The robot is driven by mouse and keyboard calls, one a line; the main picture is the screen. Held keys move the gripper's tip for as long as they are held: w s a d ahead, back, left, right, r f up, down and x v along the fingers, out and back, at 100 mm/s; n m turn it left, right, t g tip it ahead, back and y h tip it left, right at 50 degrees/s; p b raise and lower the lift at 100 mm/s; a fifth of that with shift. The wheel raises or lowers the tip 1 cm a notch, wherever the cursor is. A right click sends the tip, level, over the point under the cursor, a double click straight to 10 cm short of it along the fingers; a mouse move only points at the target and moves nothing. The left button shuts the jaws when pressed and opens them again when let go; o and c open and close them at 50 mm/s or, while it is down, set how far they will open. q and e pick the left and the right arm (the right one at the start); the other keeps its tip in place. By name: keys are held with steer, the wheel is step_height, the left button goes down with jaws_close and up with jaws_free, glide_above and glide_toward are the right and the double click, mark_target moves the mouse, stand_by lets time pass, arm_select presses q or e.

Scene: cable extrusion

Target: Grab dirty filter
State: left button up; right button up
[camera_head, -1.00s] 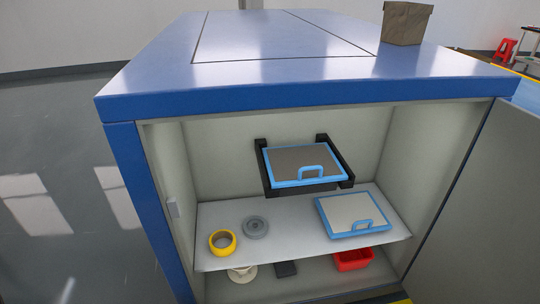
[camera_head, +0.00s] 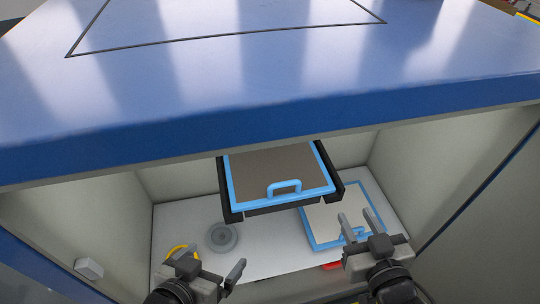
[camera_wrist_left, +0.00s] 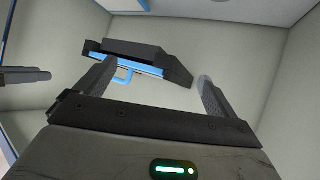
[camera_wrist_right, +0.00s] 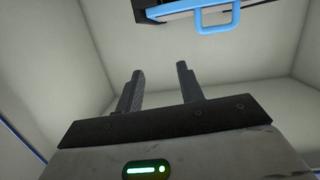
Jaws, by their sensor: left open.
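The dirty filter (camera_head: 270,165), a grey-brown panel with a blue frame and blue handle (camera_head: 284,187), sits in a black holder (camera_head: 336,181) inside the cabinet. In the left wrist view its blue handle (camera_wrist_left: 123,76) shows beyond my fingers; in the right wrist view the handle (camera_wrist_right: 212,19) is at the top. My left gripper (camera_head: 212,262) is wide open and empty, below and left of the handle in the head view. My right gripper (camera_head: 358,222) has its fingers apart, empty, below and right of the handle. Neither gripper touches the filter.
A lighter filter with a blue frame (camera_head: 315,240) lies on the white shelf (camera_head: 270,250), partly hidden by my right gripper. A grey disc (camera_head: 222,237) and a yellow ring (camera_head: 178,252) are at left. The blue cabinet top (camera_head: 250,110) overhangs the opening.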

mark_target(295, 181)
steer(key=w+a+r+n+g+y, duration=0.4)
steer(key=a+r+n+y, duration=0.65)
steer(key=n+y, duration=0.4)
step_height(295, 181, down, 7)
steer(key=w+d+n+g+h+b, duration=0.2)
steer(key=n+g+h, duration=0.5)
steer(key=g, duration=0.3)
steer(key=w+d+f+m+h, duration=0.2)
steer(key=w+d+m+h, duration=0.15)
steer(key=d+h, duration=0.4)
steer(key=shift+n+g+y, duration=0.4)
steer(key=shift+y, duration=0.2)
steer(key=a, duration=0.3)
steer(key=w+a, duration=0.1)
steer(key=a, duration=0.2)
steer(key=w+a, duration=0.1)
steer(key=a, duration=0.2)
steer(key=shift+a+f+p, duration=0.2)
steer(key=shift+p, duration=0.15)
steer(key=shift+b+x, duration=0.3)
steer(key=shift+x, duration=2.25)
steer(key=shift+s, duration=0.1)
jaws_close()
